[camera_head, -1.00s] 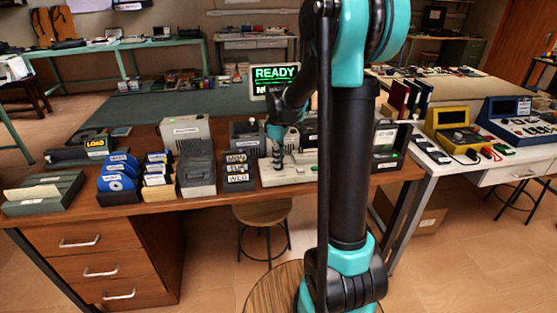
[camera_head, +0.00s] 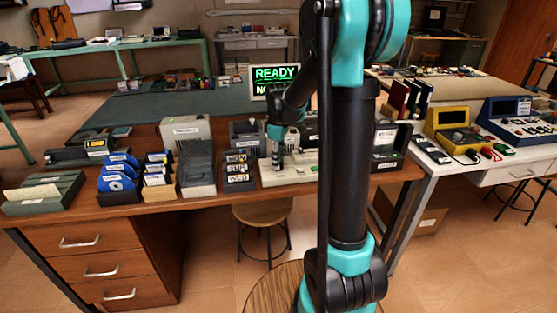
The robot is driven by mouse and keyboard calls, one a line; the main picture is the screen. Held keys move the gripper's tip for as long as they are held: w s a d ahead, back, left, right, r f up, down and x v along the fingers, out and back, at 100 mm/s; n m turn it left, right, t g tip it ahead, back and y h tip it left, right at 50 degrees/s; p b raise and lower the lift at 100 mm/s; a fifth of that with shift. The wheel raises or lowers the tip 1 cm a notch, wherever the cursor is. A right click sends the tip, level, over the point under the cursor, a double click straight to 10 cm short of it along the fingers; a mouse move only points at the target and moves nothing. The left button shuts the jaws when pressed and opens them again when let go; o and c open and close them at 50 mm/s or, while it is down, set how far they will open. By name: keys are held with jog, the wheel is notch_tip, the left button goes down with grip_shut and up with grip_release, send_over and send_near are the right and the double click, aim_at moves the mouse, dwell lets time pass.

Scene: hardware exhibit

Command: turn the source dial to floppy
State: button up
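My gripper (camera_head: 277,160) points down at the beige panel (camera_head: 304,171) on the wooden desk, near the panel's left part. Its fingertips are small and dark, so I cannot tell whether they are open or shut, or whether they touch anything. I cannot make out the source dial; the gripper or my arm may hide it. A monitor (camera_head: 274,75) behind shows green READY text, with a lower line partly covered by my arm.
A dark device with a small orange display (camera_head: 96,143), blue disks (camera_head: 118,172), a grey box (camera_head: 197,175) and a tray of labelled blocks (camera_head: 238,170) stand left of the gripper. Yellow (camera_head: 452,128) and blue (camera_head: 517,120) instruments stand on the right table.

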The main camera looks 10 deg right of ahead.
jog(key=shift+r, duration=0.1)
notch_tip(320, 180, up, 12)
dwell(0.5)
